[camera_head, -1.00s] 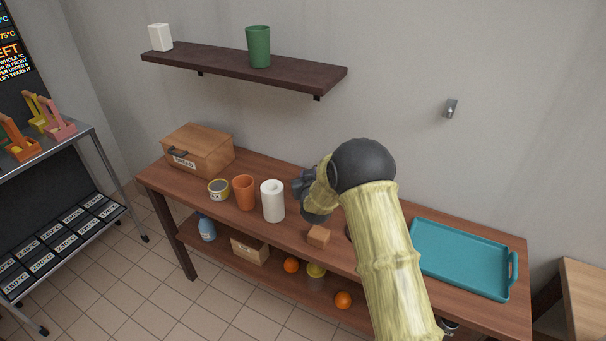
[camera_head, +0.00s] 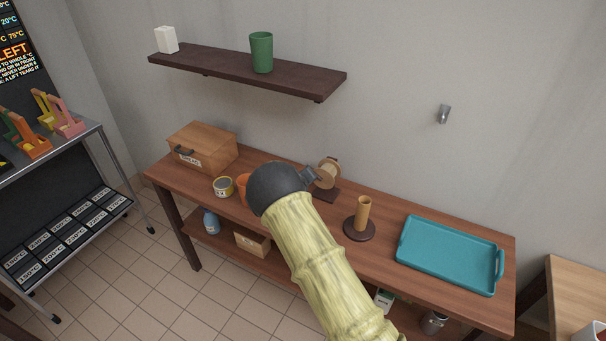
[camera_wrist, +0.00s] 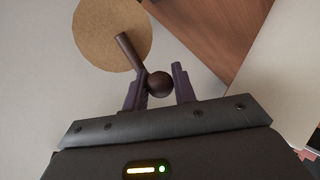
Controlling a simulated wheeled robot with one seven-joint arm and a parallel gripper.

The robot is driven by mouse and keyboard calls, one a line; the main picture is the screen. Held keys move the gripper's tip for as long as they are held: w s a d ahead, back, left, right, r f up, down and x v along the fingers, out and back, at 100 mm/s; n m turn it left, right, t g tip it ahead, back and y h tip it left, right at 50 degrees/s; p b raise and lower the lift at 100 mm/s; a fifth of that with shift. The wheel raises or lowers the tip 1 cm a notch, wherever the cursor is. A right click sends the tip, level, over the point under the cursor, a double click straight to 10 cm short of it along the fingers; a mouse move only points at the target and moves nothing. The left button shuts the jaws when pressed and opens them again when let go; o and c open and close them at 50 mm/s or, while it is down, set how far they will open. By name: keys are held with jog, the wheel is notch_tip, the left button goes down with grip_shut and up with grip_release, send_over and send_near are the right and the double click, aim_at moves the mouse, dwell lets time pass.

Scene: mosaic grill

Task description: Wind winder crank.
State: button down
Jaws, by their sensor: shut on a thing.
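The winder (camera_head: 328,171) stands on the wooden table, a tan spool on a dark base (camera_head: 327,194). In the wrist view its tan round side disc (camera_wrist: 100,35) shows at the upper left, with the dark crank arm (camera_wrist: 129,51) slanting down from it to a round dark knob (camera_wrist: 159,83). My gripper (camera_wrist: 161,84) is shut on this crank knob, which sits between the two fingers. In the head view my gripper (camera_head: 309,174) is at the left side of the spool, and my arm hides the grip itself.
A wooden bread box (camera_head: 203,147), a small tin (camera_head: 223,187) and a partly hidden orange cup (camera_head: 242,187) stand left of my arm. An upright tan cylinder on a round stand (camera_head: 362,215) and a teal tray (camera_head: 450,257) are to the right. A shelf (camera_head: 245,75) hangs above.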

dwell(0.3)
jog(key=c, duration=1.2)
grip_release()
jog(key=shift+a, duration=0.1)
jog(key=b+v, duration=0.2)
jog(key=v, duration=1.5)
jog(key=shift+s+r, duration=0.15)
